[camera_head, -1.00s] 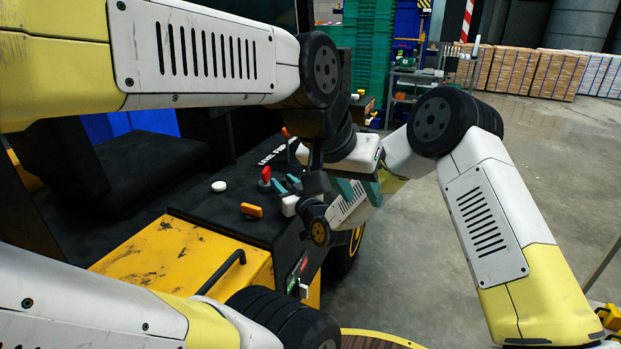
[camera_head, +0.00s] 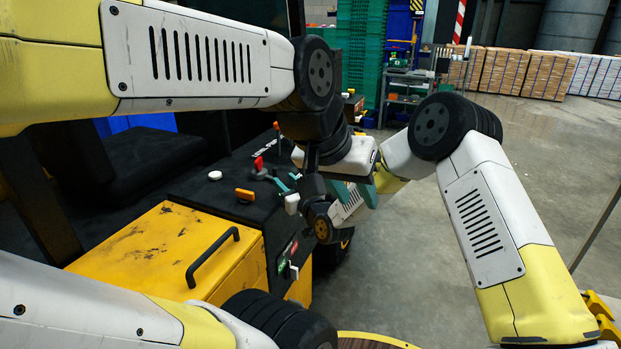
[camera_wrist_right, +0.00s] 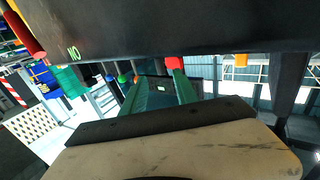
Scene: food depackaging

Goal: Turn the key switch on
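On the side panel of the machine's console, a small pale key-like handle (camera_head: 294,270) sits beside red and green labels; I take it for the key switch, and its turned position is unclear. My right gripper (camera_head: 285,183) is above that panel, close to the console's edge, with teal fingers apart and nothing between them. Its fingers also show apart in the right wrist view (camera_wrist_right: 160,90), under a dark panel with green lettering (camera_wrist_right: 74,54). My left gripper (camera_head: 356,192) hangs to the right of the console, its teal fingers apart and empty.
A yellow cabinet (camera_head: 150,250) with a black handle (camera_head: 212,258) stands in front. Stacked boxes (camera_head: 530,72) are far back. Open floor lies to the right.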

